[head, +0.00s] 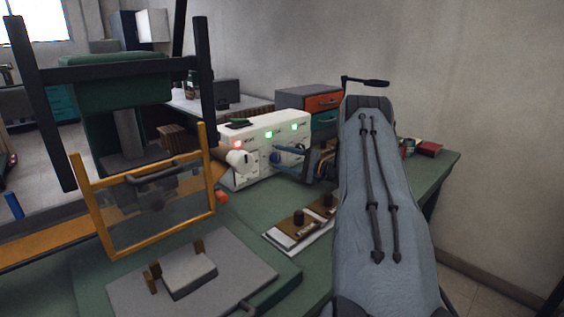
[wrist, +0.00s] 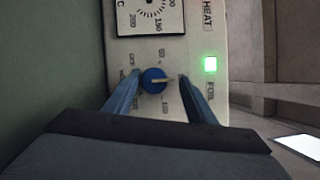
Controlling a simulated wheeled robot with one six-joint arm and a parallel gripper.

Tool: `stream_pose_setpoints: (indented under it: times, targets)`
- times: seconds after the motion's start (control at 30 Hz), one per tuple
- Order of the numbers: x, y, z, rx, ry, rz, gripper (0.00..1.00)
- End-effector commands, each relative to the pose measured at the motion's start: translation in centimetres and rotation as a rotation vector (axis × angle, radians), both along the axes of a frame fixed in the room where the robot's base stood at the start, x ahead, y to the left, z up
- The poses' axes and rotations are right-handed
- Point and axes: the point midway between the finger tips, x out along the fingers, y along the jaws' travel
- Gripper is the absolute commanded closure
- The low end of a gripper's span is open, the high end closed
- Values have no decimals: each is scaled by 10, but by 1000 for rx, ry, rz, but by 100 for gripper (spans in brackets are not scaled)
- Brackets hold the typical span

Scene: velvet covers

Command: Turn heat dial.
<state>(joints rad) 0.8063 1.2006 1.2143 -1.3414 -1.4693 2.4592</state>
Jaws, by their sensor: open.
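The heat dial (wrist: 155,80) is a round blue knob with a pale pointer, on the white front panel of a control box (head: 262,152). In the wrist view it sits below a square gauge and near the word HEAT, with printed marks around it. My gripper (wrist: 154,84) is open, with one blue finger on each side of the dial. I cannot tell whether the fingers touch it. In the head view my gripper (head: 285,158) is at the box's front panel, and the dial is hidden there.
Green lights (head: 268,134) and a red light (head: 238,144) glow on the box. An orange-framed clear guard (head: 150,200) and a grey plate (head: 130,290) stand at the front left.

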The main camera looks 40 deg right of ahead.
Motion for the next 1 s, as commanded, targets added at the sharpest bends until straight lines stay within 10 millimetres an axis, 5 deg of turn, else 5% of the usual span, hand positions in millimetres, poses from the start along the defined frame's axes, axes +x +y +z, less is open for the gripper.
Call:
stream_pose_setpoints:
  times: [0.17, 0.3, 0.6, 0.9, 0.93, 1.0]
  targets:
    - [0, -1, 33, -4, -6, 0, 49]
    - [0, -3, 63, -5, -13, -3, 18]
    - [-2, -6, 99, -3, -14, -7, 17]
    - [-5, -7, 104, -4, -18, -7, 17]
    - [-16, 0, 62, 23, 50, -3, 18]
    - [-18, -1, 62, 23, 48, -4, 19]
